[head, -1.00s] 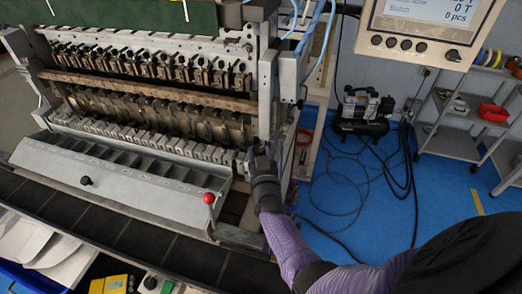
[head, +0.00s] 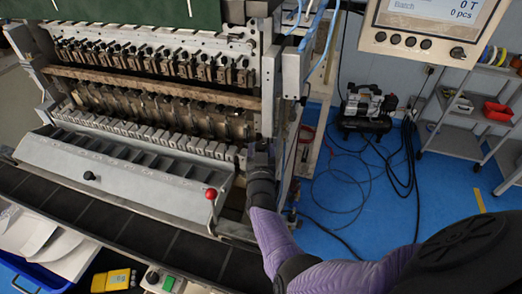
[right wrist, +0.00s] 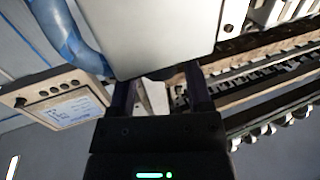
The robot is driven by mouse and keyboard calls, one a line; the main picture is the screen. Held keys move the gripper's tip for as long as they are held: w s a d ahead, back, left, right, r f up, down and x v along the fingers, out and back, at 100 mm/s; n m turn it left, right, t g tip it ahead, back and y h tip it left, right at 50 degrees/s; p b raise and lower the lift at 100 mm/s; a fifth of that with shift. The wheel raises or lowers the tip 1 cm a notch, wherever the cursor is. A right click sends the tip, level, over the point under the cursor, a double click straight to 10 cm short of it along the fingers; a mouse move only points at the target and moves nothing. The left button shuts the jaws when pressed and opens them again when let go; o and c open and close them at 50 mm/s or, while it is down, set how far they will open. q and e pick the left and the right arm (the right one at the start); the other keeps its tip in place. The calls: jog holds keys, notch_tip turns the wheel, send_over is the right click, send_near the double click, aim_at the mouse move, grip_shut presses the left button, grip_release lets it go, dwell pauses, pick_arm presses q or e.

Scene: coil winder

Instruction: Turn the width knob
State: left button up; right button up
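I cannot pick out the width knob with certainty. A black knob (head: 89,176) sits on the front of the coil winder's sloping grey tray (head: 120,178), and a red ball handle (head: 211,194) stands at its right end. Another black knob (head: 457,53) is on the display panel. My right gripper (head: 258,150) is at the right end of the winder, beside the upright frame, and the arm hides what lies behind it. In the right wrist view its two dark fingers (right wrist: 160,92) are apart, with a pale surface visible between them. The fingertips are partly hidden. My left gripper is not in view.
A grey metal housing (right wrist: 165,35) is close before the right gripper in the wrist view, with a blue hose (right wrist: 62,32) beside it. An air compressor (head: 367,108) and loose cables are on the blue floor. A shelf cart (head: 455,140) stands at the right.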

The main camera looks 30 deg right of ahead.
notch_tip(320, 180, up, 10)
jog(key=p, duration=0.5)
dwell(0.4)
